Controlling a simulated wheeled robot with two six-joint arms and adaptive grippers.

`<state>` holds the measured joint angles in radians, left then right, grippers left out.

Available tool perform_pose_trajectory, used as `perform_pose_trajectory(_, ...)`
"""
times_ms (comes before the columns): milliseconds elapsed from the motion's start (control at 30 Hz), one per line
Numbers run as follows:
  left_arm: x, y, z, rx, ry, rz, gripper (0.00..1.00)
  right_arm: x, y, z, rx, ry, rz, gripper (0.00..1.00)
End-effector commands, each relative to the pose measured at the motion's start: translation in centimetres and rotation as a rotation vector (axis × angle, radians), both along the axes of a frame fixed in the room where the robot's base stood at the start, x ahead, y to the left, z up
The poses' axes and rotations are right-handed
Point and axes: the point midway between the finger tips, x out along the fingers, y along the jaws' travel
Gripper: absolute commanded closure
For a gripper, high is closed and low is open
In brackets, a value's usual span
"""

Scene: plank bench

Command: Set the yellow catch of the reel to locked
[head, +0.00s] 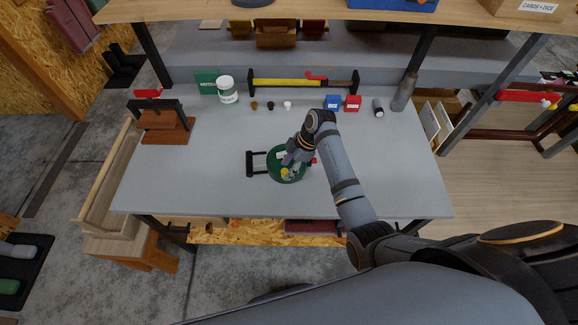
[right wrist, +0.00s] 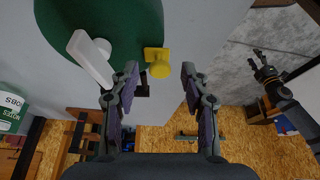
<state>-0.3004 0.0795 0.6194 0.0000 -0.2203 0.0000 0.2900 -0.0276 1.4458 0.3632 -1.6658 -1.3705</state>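The reel (head: 273,168) has a green disc and a black frame on its left, and sits mid-bench. In the right wrist view its green disc (right wrist: 110,22) carries a white crank (right wrist: 90,58) and the yellow catch (right wrist: 158,62), a small plate with a round knob. The catch also shows in the head view (head: 285,173). My right gripper (head: 291,166) is over the reel; in its wrist view its fingers (right wrist: 159,72) are open, with the knob between and just beyond the tips, nearer the left one.
A wooden fixture (head: 163,125) is at left. The bench (head: 210,185) is clear around the reel.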

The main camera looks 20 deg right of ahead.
Motion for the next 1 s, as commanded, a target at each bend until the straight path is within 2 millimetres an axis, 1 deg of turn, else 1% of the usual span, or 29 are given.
perform_pose_trajectory(200,0.0,0.1,0.0,0.001,0.000,0.000,0.51,0.0,0.0,0.0,0.000,0.001,0.000,0.53)
perform_pose_trajectory(300,0.0,0.2,0.0,0.002,0.000,0.000,0.51,0.0,-0.3,0.6,-0.001,-0.002,-0.001,0.53)
perform_pose_trajectory(367,0.0,0.1,0.0,0.001,0.000,0.000,0.51,0.0,-0.7,1.5,-0.001,-0.003,0.000,0.53)
perform_pose_trajectory(600,0.0,0.1,0.0,0.001,-0.001,0.000,0.51,-0.3,-2.9,6.8,-0.003,-0.005,0.000,0.53)
perform_pose_trajectory(700,0.1,0.0,0.0,0.001,-0.001,0.000,0.51,-0.5,-3.6,8.8,-0.002,-0.003,0.001,0.53)
perform_pose_trajectory(833,0.1,0.0,0.0,0.000,-0.001,0.000,0.51,-0.5,-4.3,10.4,-0.001,-0.003,0.000,0.53)
perform_pose_trajectory(1000,0.1,0.0,0.0,0.000,-0.001,0.000,0.51,-0.7,-4.5,11.1,-0.001,0.001,0.000,0.53)
